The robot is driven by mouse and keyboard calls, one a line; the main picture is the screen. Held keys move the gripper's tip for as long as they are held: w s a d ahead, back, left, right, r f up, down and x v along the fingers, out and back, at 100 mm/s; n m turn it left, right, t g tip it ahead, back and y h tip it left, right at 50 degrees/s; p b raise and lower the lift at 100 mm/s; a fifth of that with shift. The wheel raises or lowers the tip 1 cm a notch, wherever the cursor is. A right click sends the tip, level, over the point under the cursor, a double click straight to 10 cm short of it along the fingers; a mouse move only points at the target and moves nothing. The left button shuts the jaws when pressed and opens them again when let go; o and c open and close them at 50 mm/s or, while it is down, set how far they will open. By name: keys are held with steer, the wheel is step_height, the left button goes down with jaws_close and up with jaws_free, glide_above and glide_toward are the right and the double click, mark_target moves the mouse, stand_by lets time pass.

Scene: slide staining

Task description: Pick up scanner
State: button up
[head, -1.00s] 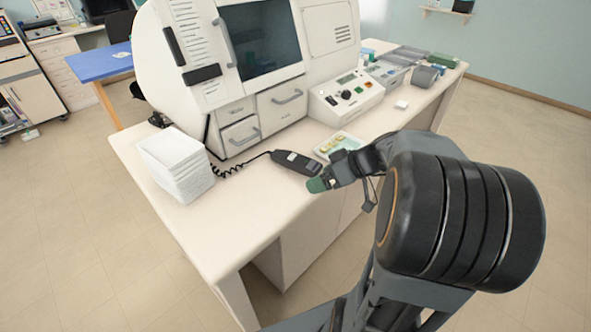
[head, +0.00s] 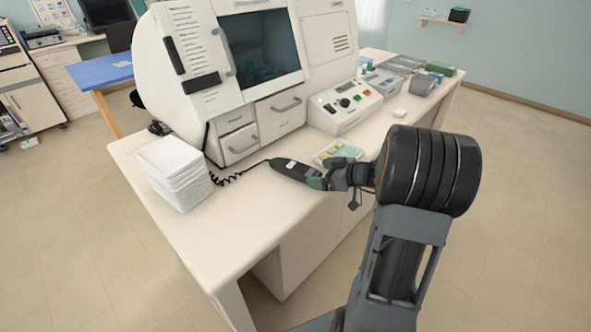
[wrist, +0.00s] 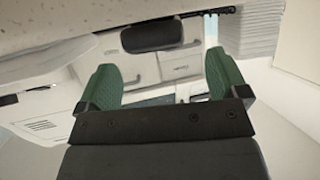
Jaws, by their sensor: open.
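The scanner is a black hand-held device (head: 290,168) with a coiled cord. It lies on the white bench in front of the big white machine. My gripper (head: 318,181) has green fingertips and is at the scanner's right end in the head view, hiding part of that end. In the wrist view, the scanner (wrist: 152,36) shows as a dark block just beyond the open green fingers (wrist: 162,72), lined up with the gap between them. The fingers are apart and hold nothing. Whether a fingertip touches the scanner I cannot tell.
A stack of white sheets or trays (head: 176,178) stands left of the scanner. A small tray with yellowish pieces (head: 338,150) lies just behind my gripper. The white machine (head: 262,70) and a control box (head: 343,108) stand behind. The bench front (head: 225,225) is clear.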

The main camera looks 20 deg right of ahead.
mark_target(309, 172)
steer(key=shift+w+a+f+p, duration=0.1)
steer(key=shift+w+a+p, duration=0.25)
steer(key=shift+w+p, duration=0.1)
steer(key=shift+p+x, duration=0.65)
steer(key=shift+x, duration=1.5)
steer(key=shift+d, duration=0.15)
steer(key=shift+c, duration=0.3)
steer(key=c, duration=1)
